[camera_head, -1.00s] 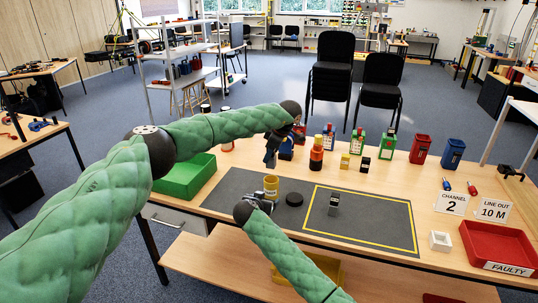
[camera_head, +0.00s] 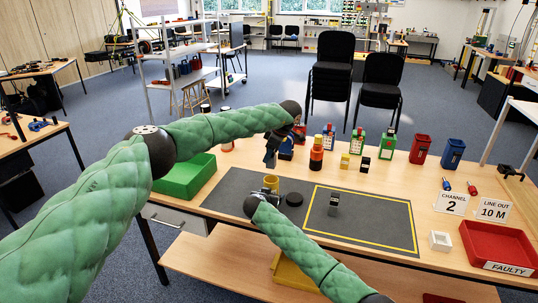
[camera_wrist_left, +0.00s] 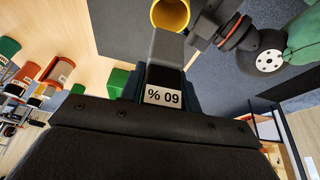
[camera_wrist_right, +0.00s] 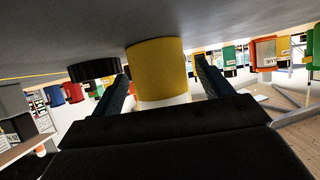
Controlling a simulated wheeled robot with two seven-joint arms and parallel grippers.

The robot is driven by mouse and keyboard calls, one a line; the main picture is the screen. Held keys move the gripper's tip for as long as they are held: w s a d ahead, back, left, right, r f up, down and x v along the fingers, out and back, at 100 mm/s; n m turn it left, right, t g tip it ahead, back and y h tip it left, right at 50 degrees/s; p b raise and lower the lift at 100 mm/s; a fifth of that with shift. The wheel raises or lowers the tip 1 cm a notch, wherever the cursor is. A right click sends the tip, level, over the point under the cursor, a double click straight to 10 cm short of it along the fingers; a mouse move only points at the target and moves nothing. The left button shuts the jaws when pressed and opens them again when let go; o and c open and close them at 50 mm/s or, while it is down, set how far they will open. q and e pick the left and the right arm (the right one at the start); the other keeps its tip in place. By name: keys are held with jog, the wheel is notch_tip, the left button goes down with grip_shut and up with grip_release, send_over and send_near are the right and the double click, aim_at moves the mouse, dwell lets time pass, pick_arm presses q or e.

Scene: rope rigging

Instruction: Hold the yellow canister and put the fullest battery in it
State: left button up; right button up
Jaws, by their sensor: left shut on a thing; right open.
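The yellow canister (camera_head: 271,182) stands open-topped on the dark mat. It also shows in the left wrist view (camera_wrist_left: 170,14) and right wrist view (camera_wrist_right: 158,72). My right gripper (camera_wrist_right: 160,85) is open, with a finger on either side of the canister; whether they touch it I cannot tell. My left gripper (camera_head: 270,160) is shut on a dark battery (camera_wrist_left: 165,75) labelled 60 %, apart from the canister. A black round lid (camera_head: 294,199) lies on the mat beside the canister. A small dark-and-grey block (camera_head: 334,204) stands inside the yellow outline.
A green tray (camera_head: 185,178) is at the mat's left. An orange-and-black bottle (camera_head: 316,155), a yellow block (camera_head: 345,161) and a black-topped block (camera_head: 365,164) stand behind the mat. A red FAULTY tray (camera_head: 497,245) and a white holder (camera_head: 440,241) are at right. The outlined mat is mostly clear.

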aim_at(269, 162)
pick_arm(q)
jog(key=shift+f+b, duration=0.3)
dwell(0.5)
pick_arm(e)
jog(key=c, duration=1.1)
pick_arm(q)
jog(key=shift+r, duration=0.1)
jog(key=shift+r, duration=0.25)
jog(key=shift+f, duration=0.2)
jog(key=shift+f, duration=1.8)
